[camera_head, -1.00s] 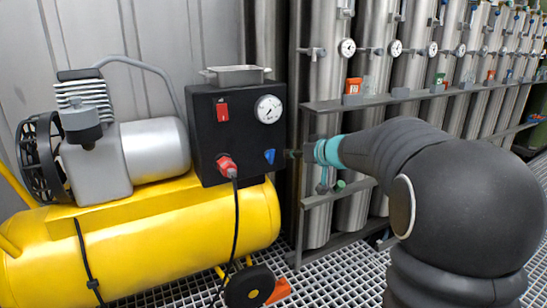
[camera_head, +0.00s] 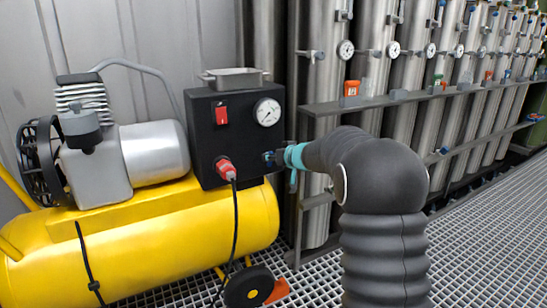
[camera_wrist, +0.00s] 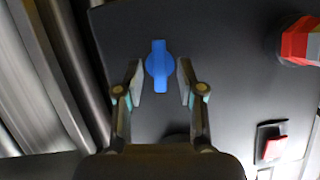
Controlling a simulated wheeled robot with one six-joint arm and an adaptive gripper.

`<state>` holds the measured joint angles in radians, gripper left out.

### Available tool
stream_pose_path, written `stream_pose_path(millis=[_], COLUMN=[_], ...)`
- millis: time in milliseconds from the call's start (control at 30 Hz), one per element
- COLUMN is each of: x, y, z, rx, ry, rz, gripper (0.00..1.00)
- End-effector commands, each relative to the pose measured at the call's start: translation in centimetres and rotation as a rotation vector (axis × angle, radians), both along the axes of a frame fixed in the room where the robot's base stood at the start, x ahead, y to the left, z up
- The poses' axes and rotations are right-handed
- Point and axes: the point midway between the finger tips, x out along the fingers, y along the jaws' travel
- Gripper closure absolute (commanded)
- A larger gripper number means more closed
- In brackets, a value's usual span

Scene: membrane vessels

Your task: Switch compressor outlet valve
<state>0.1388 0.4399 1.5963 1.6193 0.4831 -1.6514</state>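The blue compressor outlet valve (camera_wrist: 159,67) sits on the black control box (camera_head: 205,155) of the yellow compressor (camera_head: 150,235). In the wrist view its handle lies between the two fingers of my gripper (camera_wrist: 160,82), lengthwise along them. The fingers are open, with a gap on each side of the handle. In the head view my gripper (camera_head: 280,158) is at the lower right of the box and mostly hides the valve.
A red plug (camera_head: 226,168) with a black cable, a red switch (camera_head: 221,115) and a pressure gauge (camera_head: 267,111) are on the box. Steel membrane vessels (camera_head: 365,75) and a grey rail (camera_head: 395,97) stand to the right. Grating floor is free at the lower right.

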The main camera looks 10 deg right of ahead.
Motion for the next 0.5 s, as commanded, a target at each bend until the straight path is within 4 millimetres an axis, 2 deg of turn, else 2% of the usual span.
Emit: stream_pose_path(millis=[200,367,500], x=[0.00,0.00,0.01], y=[-0.01,-0.02,-0.02], z=[0.02,0.03,0.03], rx=[0.000,0.000,0.000], ry=[0.000,0.000,-0.001], rz=[0.000,0.000,0.000], gripper=[0.61,1.00,1.00])
